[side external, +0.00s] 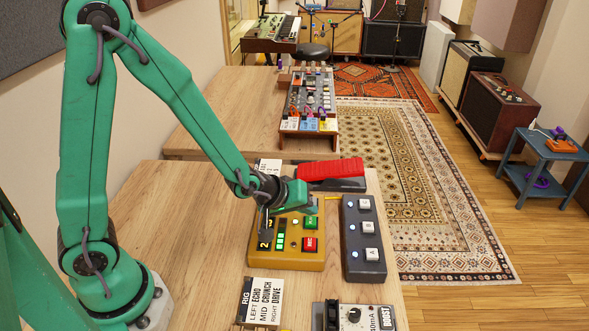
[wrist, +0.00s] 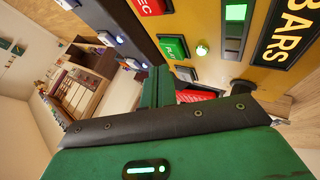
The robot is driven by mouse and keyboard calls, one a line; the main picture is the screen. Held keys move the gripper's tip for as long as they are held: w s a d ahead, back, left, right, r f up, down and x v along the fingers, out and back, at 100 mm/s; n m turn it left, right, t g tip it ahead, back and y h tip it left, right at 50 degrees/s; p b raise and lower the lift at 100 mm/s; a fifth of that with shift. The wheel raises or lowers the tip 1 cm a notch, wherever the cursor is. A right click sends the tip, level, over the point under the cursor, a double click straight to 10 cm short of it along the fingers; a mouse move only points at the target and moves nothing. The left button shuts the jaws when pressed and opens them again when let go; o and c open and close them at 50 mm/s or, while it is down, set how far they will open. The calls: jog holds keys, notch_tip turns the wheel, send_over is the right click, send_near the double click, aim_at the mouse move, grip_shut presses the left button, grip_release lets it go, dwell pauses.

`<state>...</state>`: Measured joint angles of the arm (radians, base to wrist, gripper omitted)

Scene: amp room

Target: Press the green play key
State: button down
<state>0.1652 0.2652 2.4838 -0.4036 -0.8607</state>
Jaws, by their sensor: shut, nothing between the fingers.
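The green play key (side external: 311,222) sits on the upper right of a yellow pedal (side external: 287,262), above a red REC key (side external: 310,245). My gripper (side external: 308,206) is shut and empty, low over the back edge of the yellow pedal. In the wrist view its green fingers (wrist: 158,72) are together and point toward the key. I cannot tell whether they touch it.
A dark pedal with white keys (side external: 363,240) stands close on the right. A red-topped pedal (side external: 330,170) lies just behind. A label card (side external: 262,302) and a BOOST pedal (side external: 357,317) are in front. Bare wooden table (side external: 200,215) lies to the left.

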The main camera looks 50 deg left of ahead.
aim_at(306, 222)
jog(key=shift+r, duration=2.4)
jog(key=shift+r, duration=0.1)
jog(key=s+a+r+m+g, duration=0.1)
jog(key=s+a+r+m, duration=0.1)
jog(key=s+r, duration=0.2)
jog(key=s+a+r+m+g+y, duration=0.1)
jog(key=s+a+r+m, duration=0.1)
jog(key=s, duration=0.6)
jog(key=s+a+r+m+g, duration=0.1)
jog(key=s+a+r+m, duration=0.2)
jog(key=s+r, duration=0.3)
jog(key=shift+s+r+m, duration=0.4)
jog(key=shift+r+m, duration=0.1)
jog(key=shift+r, duration=0.1)
